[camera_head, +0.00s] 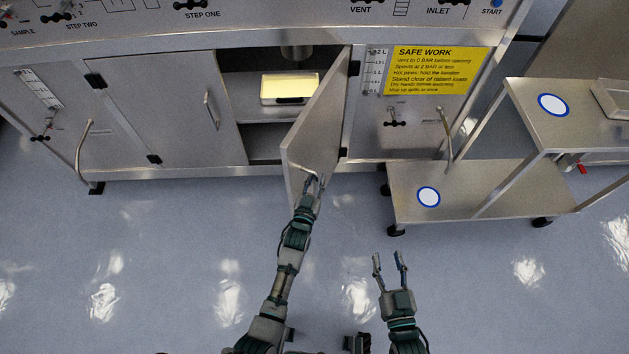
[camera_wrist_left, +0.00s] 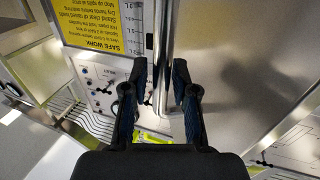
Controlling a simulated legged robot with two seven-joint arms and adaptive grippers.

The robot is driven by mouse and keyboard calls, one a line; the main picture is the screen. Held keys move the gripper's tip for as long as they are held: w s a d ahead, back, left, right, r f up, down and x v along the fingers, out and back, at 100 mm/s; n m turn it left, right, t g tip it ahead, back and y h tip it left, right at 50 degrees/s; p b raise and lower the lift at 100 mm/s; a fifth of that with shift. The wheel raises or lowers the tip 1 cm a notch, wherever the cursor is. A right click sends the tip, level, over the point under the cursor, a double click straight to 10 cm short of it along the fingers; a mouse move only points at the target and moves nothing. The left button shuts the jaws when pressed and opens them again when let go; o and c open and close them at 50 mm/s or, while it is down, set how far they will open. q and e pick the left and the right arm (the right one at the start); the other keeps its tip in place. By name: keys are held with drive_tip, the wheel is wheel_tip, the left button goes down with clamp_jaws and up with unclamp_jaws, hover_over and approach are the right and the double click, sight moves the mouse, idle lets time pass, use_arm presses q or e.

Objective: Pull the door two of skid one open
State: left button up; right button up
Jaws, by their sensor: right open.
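The right cabinet door (camera_head: 322,125) of the skid stands swung outward, hinged on its right side. The left cabinet door (camera_head: 170,105) is closed, with a bar handle (camera_head: 211,109). My left gripper (camera_head: 313,181) is at the free edge of the open door, low in front of it. In the left wrist view its fingers (camera_wrist_left: 160,75) stand on either side of an upright metal bar (camera_wrist_left: 163,35), beside the door panel (camera_wrist_left: 240,60). Whether they grip the bar is unclear. My right gripper (camera_head: 389,262) is open and empty over the floor, right of the door.
A light tray (camera_head: 289,88) sits on the shelf inside the open cabinet. A wheeled cart (camera_head: 470,190) with blue-ringed white discs stands at the right. A yellow safety sign (camera_head: 436,70) is on the panel beside the door. The floor (camera_head: 170,250) at the left is clear.

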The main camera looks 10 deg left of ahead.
use_arm(q)
drive_tip(key=shift+d+f, duration=0.1)
drive_tip(key=shift+s+a, duration=0.2)
drive_tip(key=shift+s, duration=0.25)
drive_tip(key=s, duration=0.7)
drive_tip(key=s+a, duration=0.1)
drive_tip(key=s, duration=0.3)
